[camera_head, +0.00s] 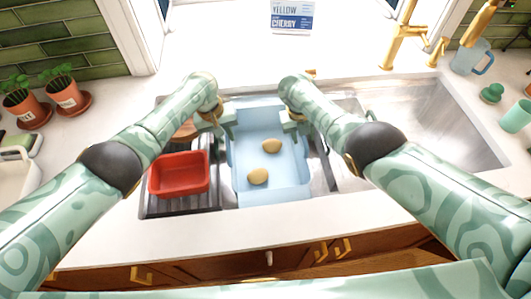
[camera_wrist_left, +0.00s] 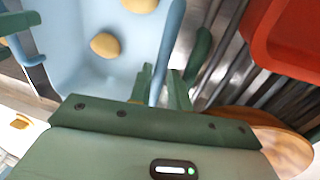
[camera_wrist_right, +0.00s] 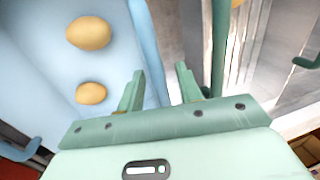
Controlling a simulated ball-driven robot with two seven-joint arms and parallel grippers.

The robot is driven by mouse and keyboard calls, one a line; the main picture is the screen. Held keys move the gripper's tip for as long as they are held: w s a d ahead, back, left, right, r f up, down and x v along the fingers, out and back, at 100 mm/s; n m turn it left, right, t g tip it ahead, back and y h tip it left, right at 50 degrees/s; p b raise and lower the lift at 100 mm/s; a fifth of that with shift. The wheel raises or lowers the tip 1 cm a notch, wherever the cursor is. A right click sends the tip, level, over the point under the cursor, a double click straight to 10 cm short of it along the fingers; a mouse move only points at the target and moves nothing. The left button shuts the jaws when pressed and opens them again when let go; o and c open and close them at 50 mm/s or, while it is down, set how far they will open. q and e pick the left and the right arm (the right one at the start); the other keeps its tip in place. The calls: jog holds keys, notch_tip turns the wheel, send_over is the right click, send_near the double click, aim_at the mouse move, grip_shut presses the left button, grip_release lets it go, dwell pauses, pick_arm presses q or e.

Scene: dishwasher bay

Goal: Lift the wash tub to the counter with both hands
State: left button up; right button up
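The light blue wash tub (camera_head: 243,186) sits in the sink basin, with several yellowish oval items inside, among them a front one (camera_head: 258,177). My left gripper (camera_head: 228,124) is at the tub's left wall. In the left wrist view the wall (camera_wrist_left: 174,35) passes between its fingers (camera_wrist_left: 161,82), which stand a small gap apart. My right gripper (camera_head: 293,121) is at the tub's right wall. In the right wrist view the wall (camera_wrist_right: 147,40) lies between its widely parted fingers (camera_wrist_right: 160,80), nearer the left one. Fingertip contact is hidden in the head view.
A red bin (camera_head: 180,175) stands on a dark rack (camera_head: 180,205) left of the tub. The empty metal basin (camera_head: 440,125) and gold faucet (camera_head: 400,45) are at right. The front counter strip (camera_head: 240,225) is clear. Potted plants (camera_head: 65,92) stand at far left.

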pick_arm(q)
jog(key=shift+c, duration=1.2)
pick_arm(e)
jog(key=shift+c, duration=1.2)
pick_arm(q)
grip_shut()
pick_arm(e)
grip_shut()
pick_arm(q)
jog(key=shift+r, duration=0.15)
pick_arm(e)
jog(key=shift+r, duration=0.15)
